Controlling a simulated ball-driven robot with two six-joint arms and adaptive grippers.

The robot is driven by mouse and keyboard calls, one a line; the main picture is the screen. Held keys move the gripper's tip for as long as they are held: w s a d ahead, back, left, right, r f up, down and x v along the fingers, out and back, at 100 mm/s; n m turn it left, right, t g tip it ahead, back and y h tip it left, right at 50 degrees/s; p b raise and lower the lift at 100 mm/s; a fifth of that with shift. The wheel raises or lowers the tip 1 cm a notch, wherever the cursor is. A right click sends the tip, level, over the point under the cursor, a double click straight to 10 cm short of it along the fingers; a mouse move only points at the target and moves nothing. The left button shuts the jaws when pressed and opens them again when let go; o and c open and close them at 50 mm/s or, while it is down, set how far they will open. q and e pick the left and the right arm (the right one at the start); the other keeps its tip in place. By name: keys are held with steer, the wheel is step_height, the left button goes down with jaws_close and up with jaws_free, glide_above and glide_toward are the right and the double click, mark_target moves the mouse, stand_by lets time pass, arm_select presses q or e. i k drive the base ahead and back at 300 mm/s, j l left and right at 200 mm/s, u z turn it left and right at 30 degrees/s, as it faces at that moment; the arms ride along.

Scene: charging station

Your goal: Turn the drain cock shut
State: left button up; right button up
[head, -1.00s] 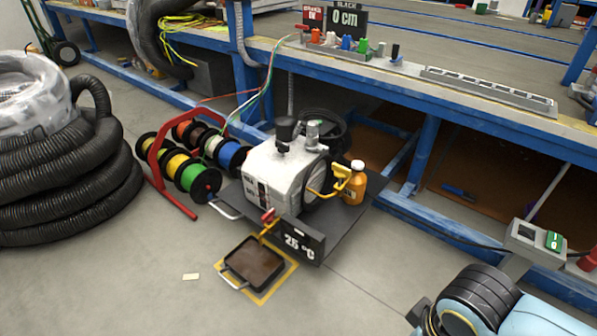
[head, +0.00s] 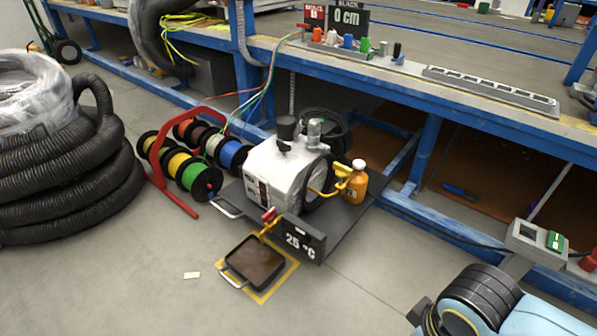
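The drain cock (head: 269,215) has a small red handle and a yellow spout, low on the front of a white pump-like machine (head: 279,175). A shallow dark pan (head: 231,278) with a light handle lies on the floor below the spout, inside a yellow marked square. The pan holds a brown surface. The cock is small here, and I cannot tell how far its handle is turned. Neither gripper shows. A light-blue and black part of my arm is at the lower right, well away from the machine.
The machine stands on a dark plate beside a "25 °C" sign (head: 304,240) and an orange bottle (head: 354,184). Cable reels on a red stand (head: 161,172) and black hose coils (head: 70,195) are at left. A blue-framed bench (head: 424,150) runs behind.

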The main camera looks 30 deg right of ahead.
mark_target(269, 218)
steer(key=i+l+u, duration=0.2)
steer(key=l, duration=0.3)
steer(key=l+u, duration=0.2)
steer(key=l, duration=0.3)
steer(key=i+l+u, duration=0.2)
steer(key=l, duration=0.35)
steer(key=k, duration=0.1)
